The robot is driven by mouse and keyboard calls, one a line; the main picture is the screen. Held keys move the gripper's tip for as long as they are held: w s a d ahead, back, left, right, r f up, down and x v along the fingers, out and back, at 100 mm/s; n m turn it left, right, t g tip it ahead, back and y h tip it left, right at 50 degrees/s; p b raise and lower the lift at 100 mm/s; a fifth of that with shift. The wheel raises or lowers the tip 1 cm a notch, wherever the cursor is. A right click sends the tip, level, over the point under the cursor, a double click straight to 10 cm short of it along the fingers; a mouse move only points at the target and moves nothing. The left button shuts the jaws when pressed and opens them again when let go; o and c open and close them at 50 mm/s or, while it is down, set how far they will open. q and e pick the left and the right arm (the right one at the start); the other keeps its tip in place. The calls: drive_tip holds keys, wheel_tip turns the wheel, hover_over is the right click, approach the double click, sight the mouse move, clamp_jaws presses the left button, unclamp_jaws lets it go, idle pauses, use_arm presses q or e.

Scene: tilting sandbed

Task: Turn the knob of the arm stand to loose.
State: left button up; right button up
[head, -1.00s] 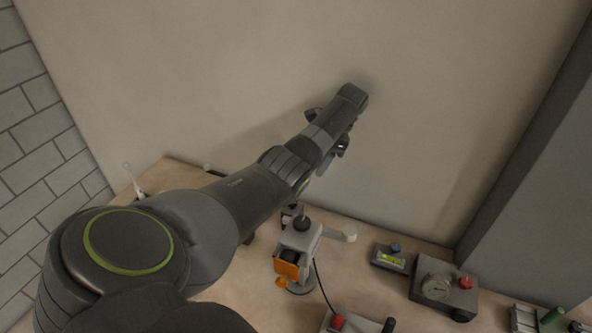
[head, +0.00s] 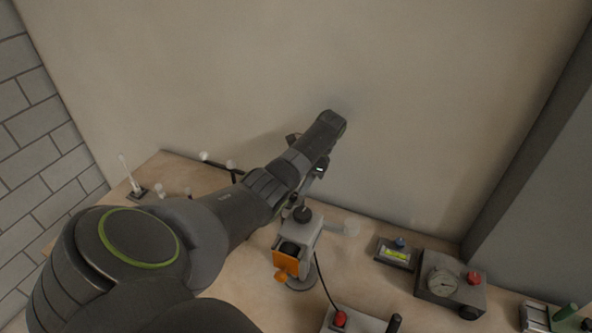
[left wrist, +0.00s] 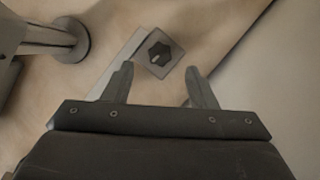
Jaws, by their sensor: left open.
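In the left wrist view a dark lobed knob (left wrist: 159,54) with a small light mark sits on a square grey block. My left gripper (left wrist: 158,84) is open and empty. The knob lies beyond the fingertips, roughly between their lines, and neither finger visibly touches it. In the head view a grey stand (head: 311,236) with a black knob (head: 302,214) on top and a pale arm (head: 345,229) stands just below my left wrist. It appears to be the same knob, though I cannot be sure. My left arm hides most of the gripper there. My right gripper is out of view.
An orange part (head: 286,262) hangs on the stand's near side. A red-button box (head: 341,319) is in front. The wall rises close behind.

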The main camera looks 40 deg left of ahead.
sight(296, 194)
use_arm(q)
drive_tip(key=shift+x, duration=2.25)
drive_tip(key=c, duration=1)
drive_tip(key=shift+o, duration=0.2)
